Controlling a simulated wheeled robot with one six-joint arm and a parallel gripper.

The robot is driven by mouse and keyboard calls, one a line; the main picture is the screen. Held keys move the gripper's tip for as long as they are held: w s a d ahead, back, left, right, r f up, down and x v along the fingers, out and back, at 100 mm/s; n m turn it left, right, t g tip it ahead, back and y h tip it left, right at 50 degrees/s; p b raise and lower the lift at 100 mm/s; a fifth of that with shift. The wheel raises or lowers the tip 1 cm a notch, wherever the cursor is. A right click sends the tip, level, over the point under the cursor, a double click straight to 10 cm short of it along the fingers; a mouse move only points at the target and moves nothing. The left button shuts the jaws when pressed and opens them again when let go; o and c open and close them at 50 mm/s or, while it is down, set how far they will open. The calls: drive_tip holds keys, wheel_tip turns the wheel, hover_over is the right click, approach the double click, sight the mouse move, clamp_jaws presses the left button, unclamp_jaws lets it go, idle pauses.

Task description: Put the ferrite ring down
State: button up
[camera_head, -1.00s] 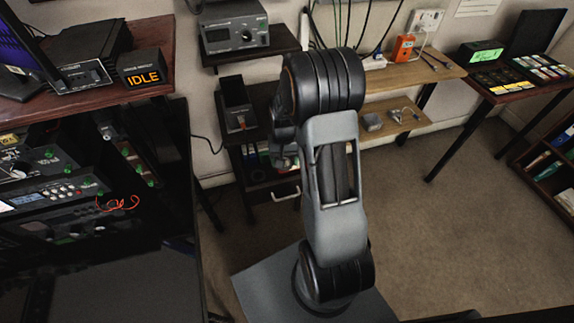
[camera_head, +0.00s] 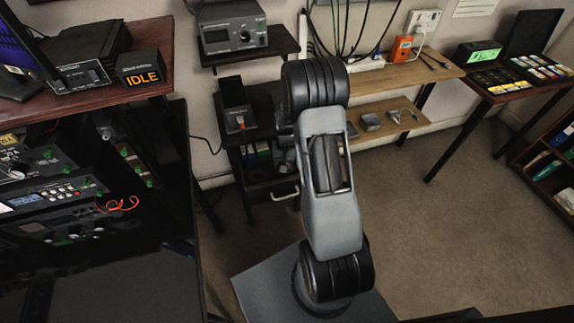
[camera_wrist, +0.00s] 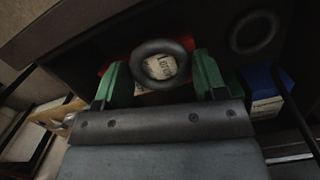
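The ferrite ring (camera_wrist: 133,66) is a thick dark ring in the wrist view, seen face-on between the two green fingers of my gripper (camera_wrist: 163,75). The fingers reach its left and right sides, and no clear gap shows, so my gripper looks shut on it. A pale printed label shows through its hole, with red around it. In the head view my arm hides the gripper and the ring, near the dark shelf unit (camera_head: 262,184) by the wall.
In the wrist view a second dark ring shape (camera_wrist: 255,32) shows on a dark surface; I cannot tell what it is. A blue-and-white box (camera_wrist: 265,98) is to the right. The wooden shelf (camera_head: 385,126) holds small parts. The floor at right is clear.

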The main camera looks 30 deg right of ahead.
drive_tip(key=shift+o, duration=1.3)
drive_tip(key=shift+s+a+f, duration=0.15)
drive_tip(key=shift+s+f, duration=0.25)
drive_tip(key=shift+o, duration=0.5)
drive_tip(key=shift+w+r, duration=0.1)
drive_tip(key=shift+r, duration=0.15)
wheel_tip(320, 180, up, 11)
drive_tip(key=w, duration=0.2)
drive_tip(key=s+a+r+n+t, duration=0.4)
drive_tip(key=s+a+r, duration=0.7)
drive_tip(key=s, duration=0.5)
wheel_tip(320, 180, up, 2)
drive_tip(key=shift+a+r+n+p, duration=0.1)
drive_tip(key=shift+a+n+p, duration=0.2)
drive_tip(key=shift+p, duration=0.15)
wheel_tip(320, 180, up, 8)
drive_tip(key=p, duration=0.7)
drive_tip(key=shift+r+t, duration=0.2)
drive_tip(key=shift+t, duration=0.1)
